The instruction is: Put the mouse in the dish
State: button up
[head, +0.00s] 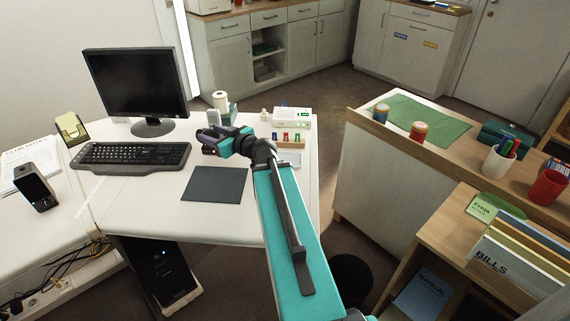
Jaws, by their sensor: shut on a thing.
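My gripper (210,141) is over the white desk, right of the keyboard and just behind the dark mouse pad. It is shut on a small dark thing, the mouse (206,135), mostly hidden by the jaws. I cannot tell whether the mouse touches the desk. No dish can be made out for certain. A green rounded piece (508,204) by a card marked Freja lies on the wooden shelf unit at right; I cannot tell whether it is a dish.
The monitor (135,85) and keyboard (131,156) stand left of my gripper. A pen holder block (287,143) and white device (292,117) are to its right. The wooden counter at right holds two jars (419,131), a green mat (440,122) and pen cups (500,161).

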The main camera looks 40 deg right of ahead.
jog(key=s+d+f+y+b, duration=0.1)
jog(key=s+d+f, duration=0.1)
jog(key=s, duration=0.2)
jog(key=s+d+f+n+y+b, duration=0.1)
jog(key=s+d+f, duration=0.1)
jog(key=s+d, duration=0.1)
jog(key=s+d+f+n, duration=0.1)
jog(key=s+d, duration=0.2)
jog(key=s, duration=0.2)
jog(key=shift+s+d+f+g+y+b, duration=0.2)
jog(key=shift+s+f+g+y+b, duration=0.1)
jog(key=shift+s+f+y+b, duration=0.1)
jog(key=s+d+n+y+b, duration=0.1)
jog(key=s, duration=0.5)
jog(key=s+d+g+y+b, duration=0.1)
jog(key=s+d, duration=0.1)
jog(key=s, duration=0.4)
jog(key=s+d+n+y+b, duration=0.1)
jog(key=s+d, duration=0.1)
jog(key=s, duration=0.4)
jog(key=shift+s+r+n, duration=0.15)
jog(key=shift+s+n, duration=0.15)
jog(key=shift+s, duration=0.05)
jog(key=shift+s+r, duration=0.1)
jog(key=shift+s, duration=0.4)
jog(key=shift+d, duration=0.1)
